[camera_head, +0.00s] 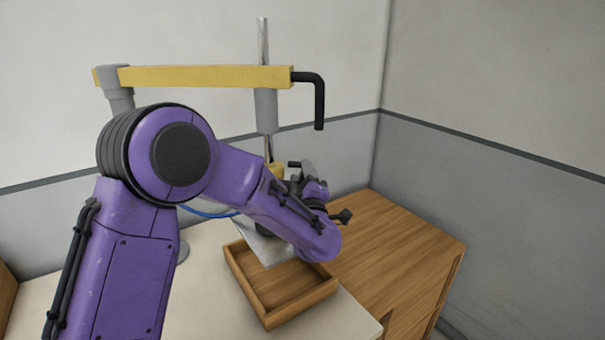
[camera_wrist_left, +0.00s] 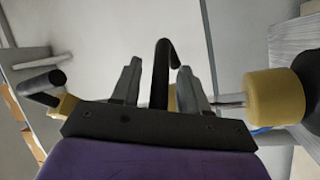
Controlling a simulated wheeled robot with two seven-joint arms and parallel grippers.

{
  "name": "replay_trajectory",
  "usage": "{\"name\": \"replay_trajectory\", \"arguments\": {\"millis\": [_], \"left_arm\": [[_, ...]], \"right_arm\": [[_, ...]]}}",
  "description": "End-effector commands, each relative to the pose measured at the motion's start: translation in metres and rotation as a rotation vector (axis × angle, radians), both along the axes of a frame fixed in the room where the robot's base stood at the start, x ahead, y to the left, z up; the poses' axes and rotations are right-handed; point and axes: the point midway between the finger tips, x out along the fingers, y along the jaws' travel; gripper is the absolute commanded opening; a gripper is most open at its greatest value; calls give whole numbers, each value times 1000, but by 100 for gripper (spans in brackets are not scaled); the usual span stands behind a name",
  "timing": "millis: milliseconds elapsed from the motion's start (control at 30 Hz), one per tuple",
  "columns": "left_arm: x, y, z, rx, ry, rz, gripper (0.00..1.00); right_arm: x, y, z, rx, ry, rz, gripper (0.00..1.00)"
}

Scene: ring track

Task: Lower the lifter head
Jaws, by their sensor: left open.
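The lifter has a yellow beam (camera_head: 200,77) on a grey post (camera_head: 119,92), with a grey sleeve (camera_head: 266,110) and an upright rod through it. A bent black handle (camera_head: 320,105) hangs from the beam's right end. Low on the rod is a yellow collar (camera_head: 277,169), the lifter head as far as I can tell; a yellow cylinder with a black end (camera_wrist_left: 273,98) shows in the left wrist view. My left gripper (camera_head: 303,173) is beside the collar, partly hidden by my arm. In the left wrist view its open fingers (camera_wrist_left: 159,72) stand either side of a bent black bar (camera_wrist_left: 160,75). Contact is unclear.
A wooden tray (camera_head: 318,296) stands on the pale worktop (camera_head: 215,305), with a grey-white piece (camera_head: 262,246) over it, partly covered by my arm. A wooden cabinet (camera_head: 400,255) stands right of it. Walls close the back and right. A blue hose (camera_head: 205,213) runs behind my arm.

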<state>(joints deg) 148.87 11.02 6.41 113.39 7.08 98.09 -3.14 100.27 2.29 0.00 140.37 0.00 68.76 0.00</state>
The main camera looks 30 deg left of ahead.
Motion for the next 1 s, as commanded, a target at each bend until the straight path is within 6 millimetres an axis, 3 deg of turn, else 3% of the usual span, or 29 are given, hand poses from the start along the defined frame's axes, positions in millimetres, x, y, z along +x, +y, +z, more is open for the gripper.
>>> {"name": "replay_trajectory", "arguments": {"millis": [100, 233, 267, 467, 733, 1000], "left_arm": [[0, 0, 0, 0, 0, 0, 44], [0, 0, 0, 0, 0, 0, 2], [0, 0, 0, 0, 0, 0, 0], [0, -1, -6, 1, 1, -1, 0], [0, -1, -50, 1, 4, -1, 0], [0, -1, -46, 1, 1, -2, 0]], "right_arm": [[0, 0, 0, 0, 0, 0, 0], [0, 0, 0, 0, 0, 0, 0], [0, 0, 0, 0, 0, 0, 0], [0, 0, -5, 0, 0, 0, 0], [0, 0, -41, 0, 0, 0, 0], [0, 0, -37, 0, 0, 0, 0]]}}
